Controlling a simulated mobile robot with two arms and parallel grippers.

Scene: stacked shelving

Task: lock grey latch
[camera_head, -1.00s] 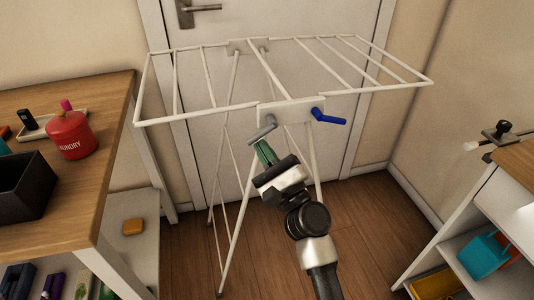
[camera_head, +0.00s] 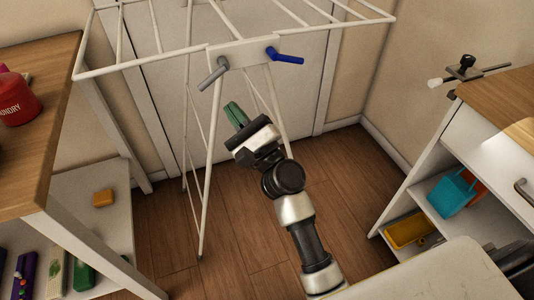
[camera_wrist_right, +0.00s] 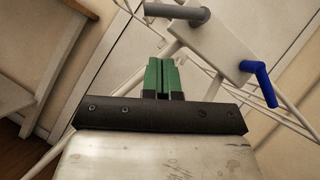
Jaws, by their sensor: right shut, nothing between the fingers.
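The grey latch (camera_head: 213,73) is a short lever on the left of the white plate (camera_head: 240,53) at the front of the drying rack. It points down and to the left in the head view. It also shows in the right wrist view (camera_wrist_right: 177,12), above the fingertips. My right gripper (camera_head: 236,113) has green fingers, shut and empty, below and a little right of the grey latch, apart from it. The fingers show in the right wrist view (camera_wrist_right: 162,75). A blue latch (camera_head: 286,56) sits on the plate's right side. My left gripper is out of view.
The white drying rack (camera_head: 146,66) stands before a door. A wooden table (camera_head: 42,150) with a red canister (camera_head: 17,100) is at left. At right is a shelf unit (camera_head: 440,150) with a teal bin (camera_head: 452,192). The floor between is clear.

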